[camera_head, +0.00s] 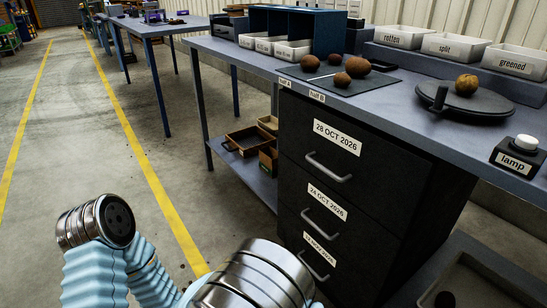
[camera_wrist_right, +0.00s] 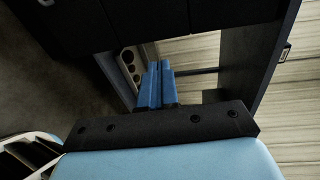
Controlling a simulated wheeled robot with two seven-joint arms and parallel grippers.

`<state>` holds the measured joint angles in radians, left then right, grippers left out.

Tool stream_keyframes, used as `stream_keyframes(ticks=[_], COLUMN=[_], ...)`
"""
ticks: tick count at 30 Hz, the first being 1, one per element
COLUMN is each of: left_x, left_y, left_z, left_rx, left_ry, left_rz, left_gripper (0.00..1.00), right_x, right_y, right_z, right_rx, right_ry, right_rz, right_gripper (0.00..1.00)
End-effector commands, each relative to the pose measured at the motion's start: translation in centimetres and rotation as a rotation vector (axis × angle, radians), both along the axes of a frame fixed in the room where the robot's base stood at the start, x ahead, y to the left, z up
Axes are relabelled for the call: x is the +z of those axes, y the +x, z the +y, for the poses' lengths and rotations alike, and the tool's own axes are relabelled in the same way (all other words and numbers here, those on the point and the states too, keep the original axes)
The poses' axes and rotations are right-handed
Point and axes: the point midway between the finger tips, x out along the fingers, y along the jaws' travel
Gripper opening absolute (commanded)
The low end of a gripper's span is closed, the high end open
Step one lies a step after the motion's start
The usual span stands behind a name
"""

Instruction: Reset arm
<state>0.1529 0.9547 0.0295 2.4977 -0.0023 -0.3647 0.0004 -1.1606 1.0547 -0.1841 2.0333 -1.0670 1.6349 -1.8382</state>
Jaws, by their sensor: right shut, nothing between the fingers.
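My right gripper (camera_wrist_right: 155,70) shows in the right wrist view. Its two blue fingers are together with nothing between them. They point into open space near a dark panel and pale slatted surfaces. In the head view only links of my arms show at the bottom, in light blue and metal. Neither gripper's fingers are visible there, and my left gripper is out of sight.
The grey workbench (camera_head: 235,52) carries potatoes on a dark mat (camera_head: 375,82), labelled white bins (camera_head: 455,48), a round turntable (camera_head: 480,103) with one potato, and a lamp button (camera_head: 524,143). The dark drawer cabinet (camera_head: 385,150) stands below. Open floor (camera_head: 75,130) lies left.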

Motion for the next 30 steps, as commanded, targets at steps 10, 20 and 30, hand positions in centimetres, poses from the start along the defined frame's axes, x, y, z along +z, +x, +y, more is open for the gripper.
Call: stream_keyframes(ticks=[10, 20, 30], left_x=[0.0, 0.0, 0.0], left_y=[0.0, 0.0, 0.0], left_z=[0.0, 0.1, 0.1], left_rx=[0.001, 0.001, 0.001], left_ry=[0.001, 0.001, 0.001], left_rz=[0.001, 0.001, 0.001], left_gripper=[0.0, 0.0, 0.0], right_x=[-8.2, -21.3, -25.3], right_y=[-2.0, -11.6, -7.4], right_z=[-5.4, -6.9, -6.7], right_rx=[-0.306, -1.523, 2.403], right_ry=[0.35, 0.971, -0.512], right_rz=[0.025, -0.391, 1.342], right_gripper=[0.0, 0.0, 0.0])
